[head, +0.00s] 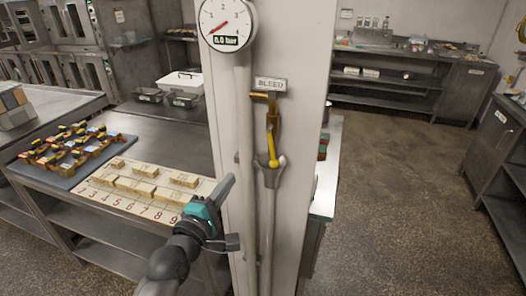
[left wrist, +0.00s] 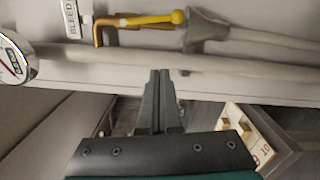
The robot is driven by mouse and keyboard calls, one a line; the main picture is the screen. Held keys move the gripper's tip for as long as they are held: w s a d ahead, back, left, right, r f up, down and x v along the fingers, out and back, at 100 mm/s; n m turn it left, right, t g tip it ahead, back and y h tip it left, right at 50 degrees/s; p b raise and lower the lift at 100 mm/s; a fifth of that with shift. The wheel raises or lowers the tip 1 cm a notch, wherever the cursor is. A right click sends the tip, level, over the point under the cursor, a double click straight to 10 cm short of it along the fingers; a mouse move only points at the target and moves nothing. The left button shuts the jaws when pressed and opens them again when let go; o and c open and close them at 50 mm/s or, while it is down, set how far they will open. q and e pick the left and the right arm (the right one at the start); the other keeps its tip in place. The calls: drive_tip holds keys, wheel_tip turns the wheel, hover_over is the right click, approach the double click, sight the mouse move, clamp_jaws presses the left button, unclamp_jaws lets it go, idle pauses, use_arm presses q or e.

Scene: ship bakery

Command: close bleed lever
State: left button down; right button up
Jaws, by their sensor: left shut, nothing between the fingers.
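The bleed lever (head: 271,146) is yellow with a round end. It hangs down along the brass bleed valve (head: 270,108), under the BLEED label (head: 270,84). Its end is just above a grey funnel (head: 270,176). In the left wrist view the yellow lever (left wrist: 150,19) lies along the brass pipe (left wrist: 103,30), with the ball end beside the funnel (left wrist: 203,30). My left gripper (head: 229,184) is shut and empty, left of and below the lever, apart from it. Its shut fingertips (left wrist: 160,74) also show in the left wrist view. My right gripper is not in view.
A vertical pipe (head: 244,130) runs left of the lever on a white column (head: 305,60). A gauge (head: 227,22) above reads 0.0 bar. A steel table at left bears a numbered board (head: 104,187) with wooden blocks and a dark mat (head: 52,179). Open floor lies at right.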

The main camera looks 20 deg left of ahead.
sight(272, 147)
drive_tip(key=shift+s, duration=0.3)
use_arm(q)
drive_tip(key=w+d+p, duration=0.1)
drive_tip(key=w+d, duration=0.3)
drive_tip(key=w, duration=0.6)
drive_tip(key=shift+w+d+r+p, duration=0.3)
drive_tip(key=shift+d, duration=0.05)
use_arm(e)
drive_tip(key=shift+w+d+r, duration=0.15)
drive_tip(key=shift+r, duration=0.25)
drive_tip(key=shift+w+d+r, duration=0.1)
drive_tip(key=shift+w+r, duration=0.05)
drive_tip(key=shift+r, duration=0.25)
